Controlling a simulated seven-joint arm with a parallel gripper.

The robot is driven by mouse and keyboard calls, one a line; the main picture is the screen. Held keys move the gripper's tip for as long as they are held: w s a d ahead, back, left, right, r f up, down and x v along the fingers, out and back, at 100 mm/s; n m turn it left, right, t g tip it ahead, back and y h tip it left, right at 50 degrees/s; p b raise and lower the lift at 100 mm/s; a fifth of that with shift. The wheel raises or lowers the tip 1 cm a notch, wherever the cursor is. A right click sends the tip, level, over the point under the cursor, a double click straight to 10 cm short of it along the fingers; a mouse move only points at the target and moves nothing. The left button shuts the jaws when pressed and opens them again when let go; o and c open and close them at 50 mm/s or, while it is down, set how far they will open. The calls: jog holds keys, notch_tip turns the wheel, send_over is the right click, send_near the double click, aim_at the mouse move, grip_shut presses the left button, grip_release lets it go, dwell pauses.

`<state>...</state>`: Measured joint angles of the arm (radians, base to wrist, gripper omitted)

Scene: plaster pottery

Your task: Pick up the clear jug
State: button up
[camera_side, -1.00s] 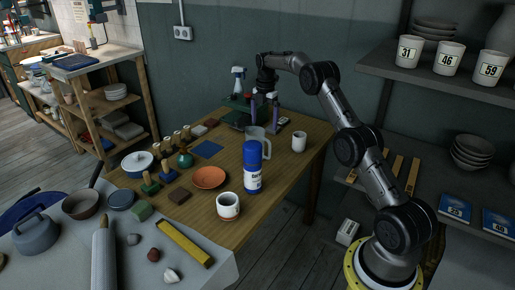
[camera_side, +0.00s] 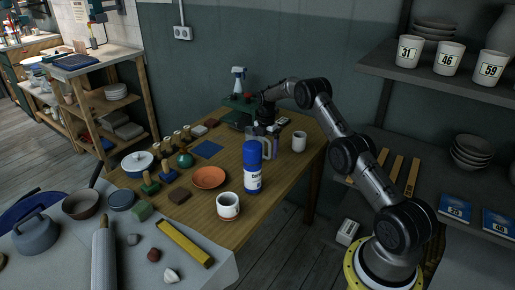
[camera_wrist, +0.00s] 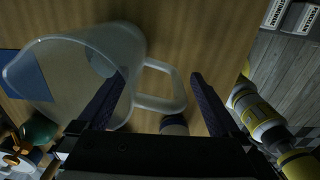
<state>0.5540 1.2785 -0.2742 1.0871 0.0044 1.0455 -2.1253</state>
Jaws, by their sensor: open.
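The clear jug (camera_wrist: 75,70) lies across the upper left of the wrist view, with its handle (camera_wrist: 182,88) pointing right. In the side view the jug (camera_side: 266,148) stands on the wooden table behind the blue spray can (camera_side: 252,172), partly hidden by the can and my fingers. My gripper (camera_side: 263,132) is at the jug, reaching down from above. In the wrist view my gripper (camera_wrist: 158,77) is open; the handle shows between its fingertips and the left finger overlaps the jug's body. I cannot tell whether either finger touches it.
A white cup (camera_side: 299,142) stands right of the jug. An orange bowl (camera_side: 208,177), a blue mat (camera_side: 208,149) and a white mug (camera_side: 228,206) are on the table's left and front. A spray bottle (camera_side: 239,80) stands at the back.

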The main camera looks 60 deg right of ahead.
notch_tip(320, 180, down, 2)
jog(key=shift+f, duration=0.1)
grip_shut()
dwell(0.5)
